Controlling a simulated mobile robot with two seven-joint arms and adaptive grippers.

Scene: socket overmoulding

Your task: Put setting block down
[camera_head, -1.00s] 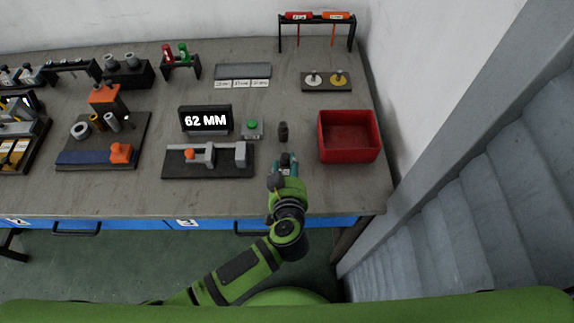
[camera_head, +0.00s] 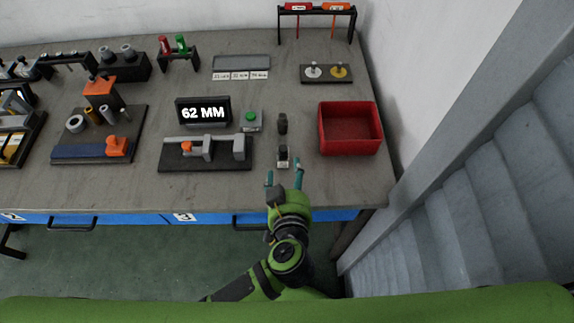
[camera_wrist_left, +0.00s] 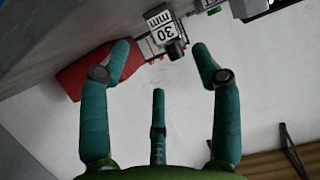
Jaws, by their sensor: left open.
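The setting block (camera_head: 283,158) stands on the grey table, a small block with a pale labelled face and a dark top. My right gripper is not in view.
A dark post (camera_head: 283,124) stands just behind the block. A red bin (camera_head: 350,148) is to the right. The measuring fixture (camera_head: 206,166) is to the left, with a "62 MM" display (camera_head: 203,112) and a green button (camera_head: 250,117) behind it.

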